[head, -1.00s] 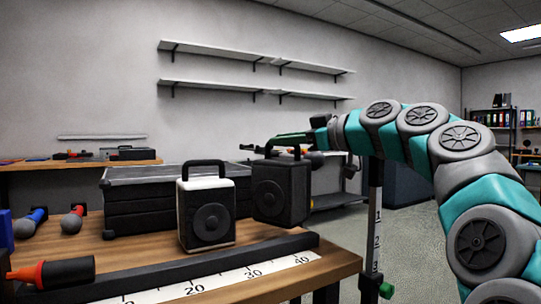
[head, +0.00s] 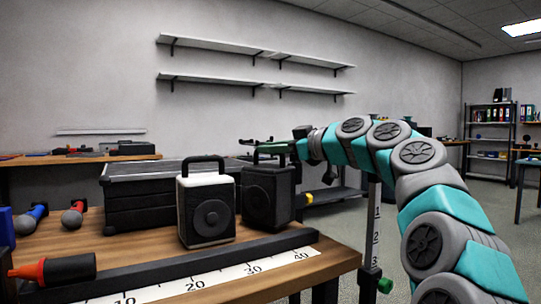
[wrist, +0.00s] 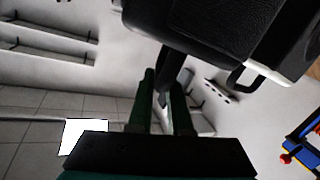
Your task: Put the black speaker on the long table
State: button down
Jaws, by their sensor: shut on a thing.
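My gripper (head: 274,146) reaches in from the right and is shut on the black speaker's top handle. In the wrist view my gripper's green fingers (wrist: 163,88) point up toward the black speaker (wrist: 215,22), which fills the top. I cannot tell whether the black speaker's base touches the table or hangs slightly above it; the white speaker and a dark bar hide part of this area.
A black case (head: 150,192) stands behind the speakers. A dark bar (head: 190,265) and a measuring strip (head: 250,272) lie along the table's front. Screwdriver-like tools lie at the left. Wall shelves (head: 210,80) are empty. Open floor lies to the right.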

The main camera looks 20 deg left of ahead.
jog(key=shift+s+d+f, duration=0.1)
jog(key=shift+f, duration=0.35)
jog(key=c, duration=0.8)
grip_release()
jog(key=shift+f, duration=0.1)
jog(key=shift+c, duration=0.2)
jog(key=f+b+v, duration=0.1)
jog(key=v, duration=1)
jog(key=shift+d+r, duration=0.45)
jog(key=shift+r, duration=0.05)
jog(key=shift+s, duration=0.1)
